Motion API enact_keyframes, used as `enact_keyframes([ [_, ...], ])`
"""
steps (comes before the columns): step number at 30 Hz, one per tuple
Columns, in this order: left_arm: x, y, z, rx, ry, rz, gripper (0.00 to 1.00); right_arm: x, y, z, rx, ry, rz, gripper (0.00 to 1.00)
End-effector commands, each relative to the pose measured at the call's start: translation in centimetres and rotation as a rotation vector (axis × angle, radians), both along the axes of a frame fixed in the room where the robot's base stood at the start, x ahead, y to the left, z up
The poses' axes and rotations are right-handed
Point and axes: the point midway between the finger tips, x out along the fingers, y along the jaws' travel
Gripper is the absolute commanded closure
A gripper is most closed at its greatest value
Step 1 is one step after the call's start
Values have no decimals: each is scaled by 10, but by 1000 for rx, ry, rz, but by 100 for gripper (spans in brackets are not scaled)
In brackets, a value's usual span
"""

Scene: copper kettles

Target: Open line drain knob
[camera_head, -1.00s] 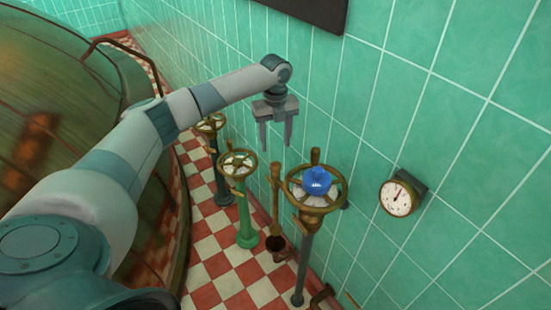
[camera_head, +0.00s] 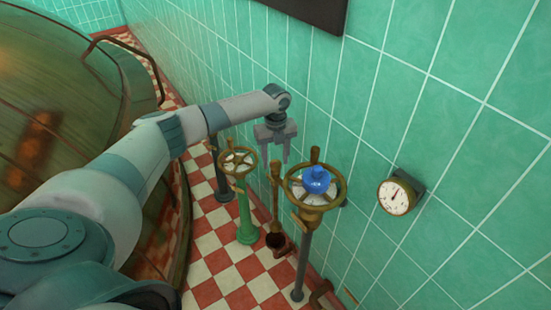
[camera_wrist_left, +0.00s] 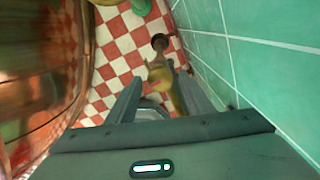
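Several valves with brass handwheels stand on posts along the tiled wall. The nearest wheel (camera_head: 335,192) has a blue centre (camera_head: 317,181) and a dark post. No label shows which one is the line drain knob. My left gripper (camera_head: 277,156) points down, open and empty, between these two wheels and near the wall. A slim upright brass rod (camera_head: 275,195) is below it. In the left wrist view, a blurred brass part (camera_wrist_left: 160,76) shows between the open fingers. My right gripper is not in view.
A large copper kettle (camera_head: 60,130) fills the left side. The green tiled wall (camera_head: 440,120) bounds the right, with a round gauge (camera_head: 396,197) on it. A dark cup-like fitting (camera_head: 276,240) is low near the floor. The checkered floor (camera_head: 215,260) shows between kettle and valves.

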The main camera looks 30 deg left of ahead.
Motion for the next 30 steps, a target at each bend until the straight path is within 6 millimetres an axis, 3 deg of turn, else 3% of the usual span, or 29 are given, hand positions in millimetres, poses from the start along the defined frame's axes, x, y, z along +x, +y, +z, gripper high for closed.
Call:
enact_keyframes([
  [1,0,0,0,0,0,0,66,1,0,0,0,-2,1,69],
  [4,0,0,0,0,0,0,90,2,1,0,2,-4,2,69],
  [17,0,0,2,-1,0,44,91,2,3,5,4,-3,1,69],
  [30,0,0,4,-2,1,322,91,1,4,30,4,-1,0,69],
])
